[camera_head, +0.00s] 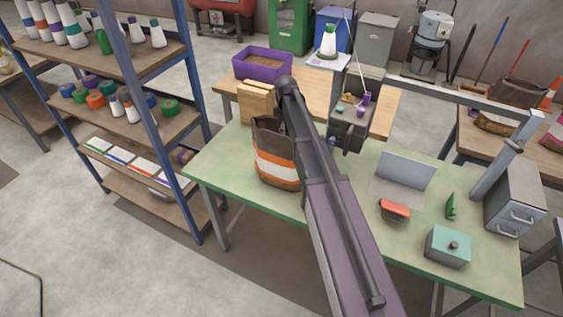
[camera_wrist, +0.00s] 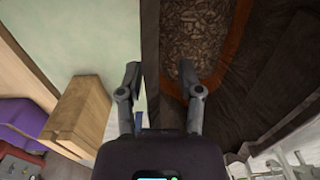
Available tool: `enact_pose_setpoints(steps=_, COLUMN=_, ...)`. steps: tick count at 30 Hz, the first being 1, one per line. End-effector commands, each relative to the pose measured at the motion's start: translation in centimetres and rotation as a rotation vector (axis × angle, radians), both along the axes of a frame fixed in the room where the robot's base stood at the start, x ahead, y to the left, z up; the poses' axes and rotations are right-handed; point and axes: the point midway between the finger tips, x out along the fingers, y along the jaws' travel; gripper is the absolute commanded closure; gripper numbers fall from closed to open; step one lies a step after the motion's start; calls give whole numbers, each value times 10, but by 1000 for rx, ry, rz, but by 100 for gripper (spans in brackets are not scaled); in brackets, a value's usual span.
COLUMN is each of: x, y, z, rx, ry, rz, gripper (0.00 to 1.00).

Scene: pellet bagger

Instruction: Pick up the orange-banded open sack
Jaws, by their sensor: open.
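The orange-banded open sack (camera_head: 277,168) stands upright on the green table, brown with an orange and white band. My arm covers its right side in the head view. In the wrist view, the sack (camera_wrist: 151,45) is seen from above, with brown pellets inside its open mouth. My gripper (camera_wrist: 160,72) is open, its two fingers on either side of the sack's near wall in the picture. The right finger shows over the mouth, the left over the green tabletop. I cannot tell how deep they reach or whether they touch. In the head view my gripper is hidden behind my arm.
A wooden block (camera_head: 256,101) stands close behind the sack, also in the wrist view (camera_wrist: 80,118). A purple bin (camera_head: 262,64) is farther back. A dark grey weighing hopper (camera_head: 352,118) stands right of my arm. A blue-framed shelf (camera_head: 163,62) is at left.

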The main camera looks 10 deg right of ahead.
Motion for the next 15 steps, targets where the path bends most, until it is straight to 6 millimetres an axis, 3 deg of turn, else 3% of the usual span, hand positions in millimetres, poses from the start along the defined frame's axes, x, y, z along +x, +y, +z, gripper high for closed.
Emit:
enact_pose_setpoints(steps=3, x=0, y=0, z=0, rx=0, ry=0, rz=0, gripper=53)
enact_pose_setpoints(steps=8, x=0, y=0, z=0, rx=0, ry=0, rz=0, gripper=97)
enact_pose_setpoints(steps=15, x=0, y=0, z=0, rx=1, ry=1, rz=0, gripper=100)
